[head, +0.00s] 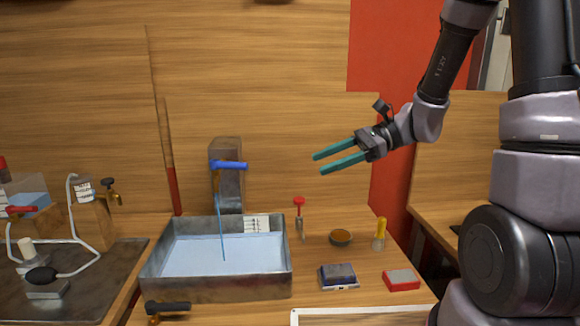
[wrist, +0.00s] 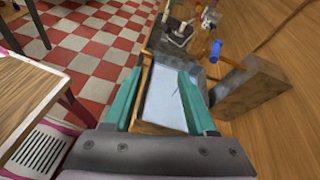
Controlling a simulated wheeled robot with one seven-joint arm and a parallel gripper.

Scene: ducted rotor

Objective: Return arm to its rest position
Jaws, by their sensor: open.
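My gripper (head: 317,163) is raised well above the table at the right, with its two teal fingers apart and nothing between them. It points left across the scene in the head view. In the wrist view the gripper (wrist: 158,85) is also open and empty, with the water-filled tray far beyond the fingers. My arm comes down from the upper right and touches nothing that I can see.
A metal tray of water (head: 154,282) stands on the wooden table below. A post with a blue-handled tap (head: 229,165) rises behind it. Air around the gripper is clear.

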